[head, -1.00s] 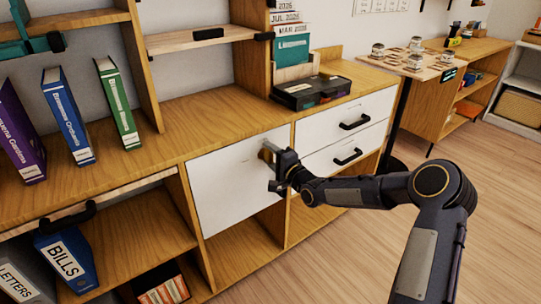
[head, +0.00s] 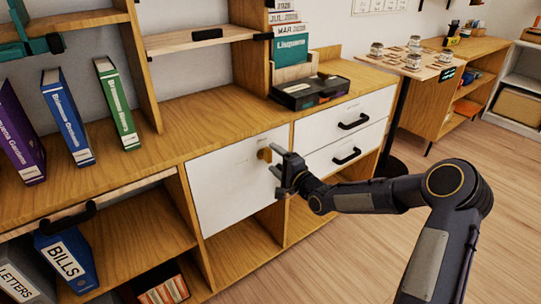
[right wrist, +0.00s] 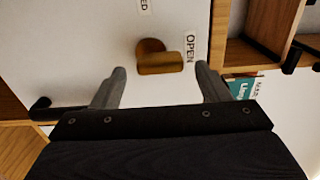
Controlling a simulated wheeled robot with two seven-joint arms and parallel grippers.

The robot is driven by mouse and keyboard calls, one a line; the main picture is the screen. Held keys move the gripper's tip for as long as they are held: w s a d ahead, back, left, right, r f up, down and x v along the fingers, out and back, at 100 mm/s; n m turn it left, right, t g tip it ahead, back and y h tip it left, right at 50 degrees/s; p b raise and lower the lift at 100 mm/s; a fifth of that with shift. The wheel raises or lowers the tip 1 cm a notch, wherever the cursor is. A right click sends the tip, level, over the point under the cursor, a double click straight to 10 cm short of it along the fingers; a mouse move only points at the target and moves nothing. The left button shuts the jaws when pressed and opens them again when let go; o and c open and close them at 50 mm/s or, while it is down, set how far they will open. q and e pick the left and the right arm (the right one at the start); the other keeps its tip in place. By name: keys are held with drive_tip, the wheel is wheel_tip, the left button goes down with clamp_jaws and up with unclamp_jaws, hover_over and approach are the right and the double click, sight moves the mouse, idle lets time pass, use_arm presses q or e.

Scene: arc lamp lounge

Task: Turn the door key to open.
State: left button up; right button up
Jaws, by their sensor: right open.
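A brass key (head: 265,154) sits on the white cabinet door (head: 230,180), which looks closed. In the right wrist view the key (right wrist: 160,62) has a broad grip lying across the picture, its right end close to an OPEN label (right wrist: 191,48). My right gripper (head: 276,164) is open in front of the door, beside the key. In the right wrist view its two fingers (right wrist: 160,72) are spread wide on either side of the key, with clear gaps; it holds nothing. My left gripper is not in view.
Two white drawers (head: 345,140) with black handles are right of the door. A black tray (head: 312,92) stands on the wooden top above. Books (head: 68,115) stand to the left, with a BILLS binder (head: 68,260) below. Open floor (head: 330,265) lies in front.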

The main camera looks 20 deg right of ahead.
drive_tip(key=v, duration=0.4)
drive_tip(key=shift+s, duration=0.2)
drive_tip(key=s+d+r+n+g+h, duration=0.1)
drive_tip(key=s+r+n+g+h, duration=0.2)
drive_tip(key=s, duration=0.7)
drive_tip(key=s+d+r+n+g+h, duration=0.15)
drive_tip(key=s+n+g, duration=0.35)
drive_tip(key=s, duration=0.6)
drive_tip(key=s+a+f+n+g+y, duration=0.1)
drive_tip(key=s+a+n+g+y, duration=0.25)
drive_tip(key=s, duration=1.35)
wheel_tip(320, 180, up, 25)
drive_tip(key=s+a+n+h+p, duration=0.1)
drive_tip(key=a+p, duration=0.1)
drive_tip(key=p, duration=2.3)
drive_tip(key=shift+f+p, duration=0.25)
drive_tip(key=shift+p, duration=0.05)
